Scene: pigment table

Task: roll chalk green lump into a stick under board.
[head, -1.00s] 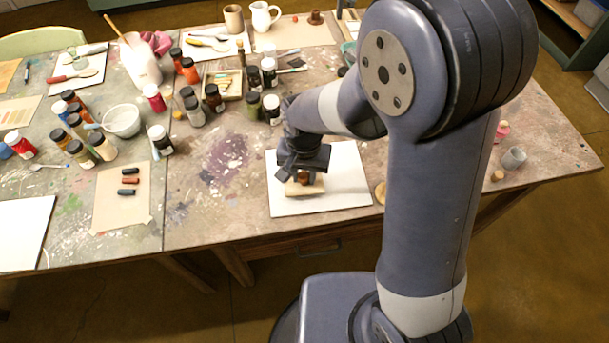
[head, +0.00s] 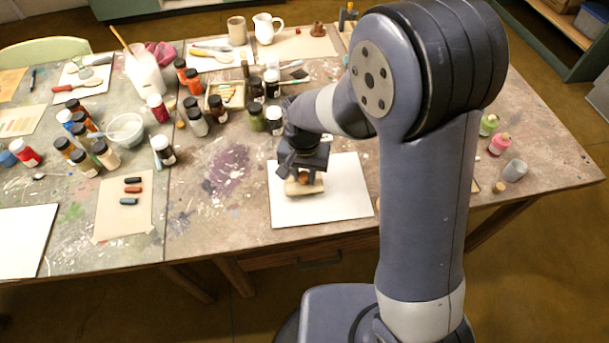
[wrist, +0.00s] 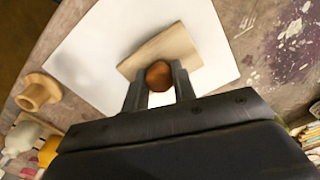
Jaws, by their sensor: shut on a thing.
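A small wooden board (head: 306,189) with a round brown knob lies over the white slab (head: 345,190), near its left edge. The wrist view shows the board (wrist: 175,48) and the knob (wrist: 158,77) between my fingers. My gripper (wrist: 159,85) is shut on the knob, with a finger on each side; it also shows in the head view (head: 304,172). I see no green lump in either view. The space under the board is hidden.
A paper sheet (head: 122,212) holds several short dark and red sticks. A grey cup (head: 514,170) stands at the right. The slab's right part is bare.

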